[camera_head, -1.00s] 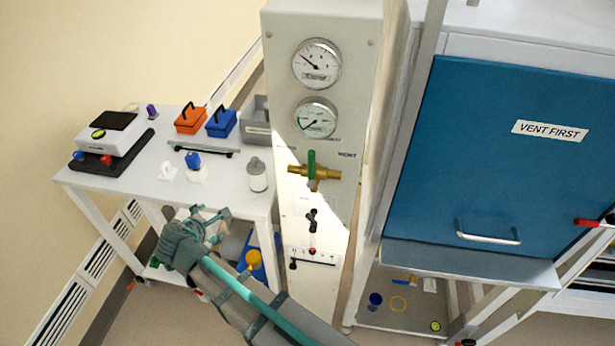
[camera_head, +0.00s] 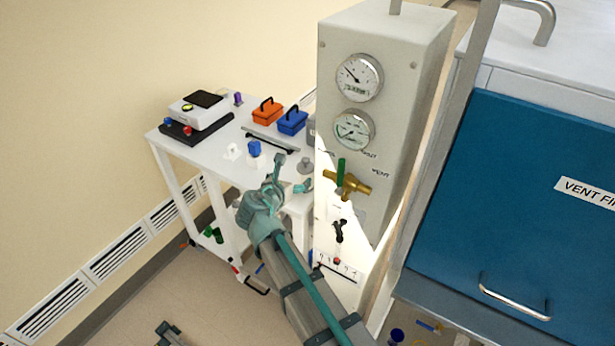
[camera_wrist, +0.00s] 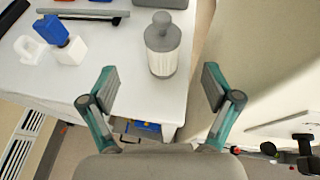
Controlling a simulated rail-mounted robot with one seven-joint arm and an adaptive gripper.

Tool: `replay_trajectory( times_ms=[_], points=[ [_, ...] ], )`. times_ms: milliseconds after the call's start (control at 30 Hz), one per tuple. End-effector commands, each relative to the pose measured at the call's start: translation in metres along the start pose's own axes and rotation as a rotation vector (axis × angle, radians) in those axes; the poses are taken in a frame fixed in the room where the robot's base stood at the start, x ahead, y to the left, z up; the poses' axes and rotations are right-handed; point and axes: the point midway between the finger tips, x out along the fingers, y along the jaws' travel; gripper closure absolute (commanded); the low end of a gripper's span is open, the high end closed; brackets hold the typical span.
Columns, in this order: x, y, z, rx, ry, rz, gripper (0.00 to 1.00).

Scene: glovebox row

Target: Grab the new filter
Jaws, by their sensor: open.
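A white cylinder with a grey cap and knob, which looks like the filter (camera_wrist: 162,52), stands upright near the cart's edge in the wrist view. My gripper (camera_head: 291,174) is open and empty at the near edge of the white cart top (camera_head: 216,150). In the wrist view my gripper (camera_wrist: 160,82) has its fingers spread left and right, with the filter ahead between their lines and apart from them.
A blue piece (camera_head: 254,148) in a white holder, a dark bar (camera_head: 272,139), orange (camera_head: 267,111) and blue (camera_head: 292,120) boxes and a scale (camera_head: 201,110) are on the cart. The gauge panel (camera_head: 370,130) with a brass valve (camera_head: 348,182) stands close on the right.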

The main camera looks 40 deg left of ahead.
Motion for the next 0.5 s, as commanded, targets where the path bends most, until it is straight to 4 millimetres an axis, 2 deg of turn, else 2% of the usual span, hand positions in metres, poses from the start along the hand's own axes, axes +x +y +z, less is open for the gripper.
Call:
replay_trajectory(
  times_ms=[300, 500],
  points=[
    [0.043, 0.001, 0.003, -0.001, 0.001, -0.003, 0.12],
    [0.055, 0.000, 0.003, 0.001, 0.000, -0.001, 0.12]
  ],
)
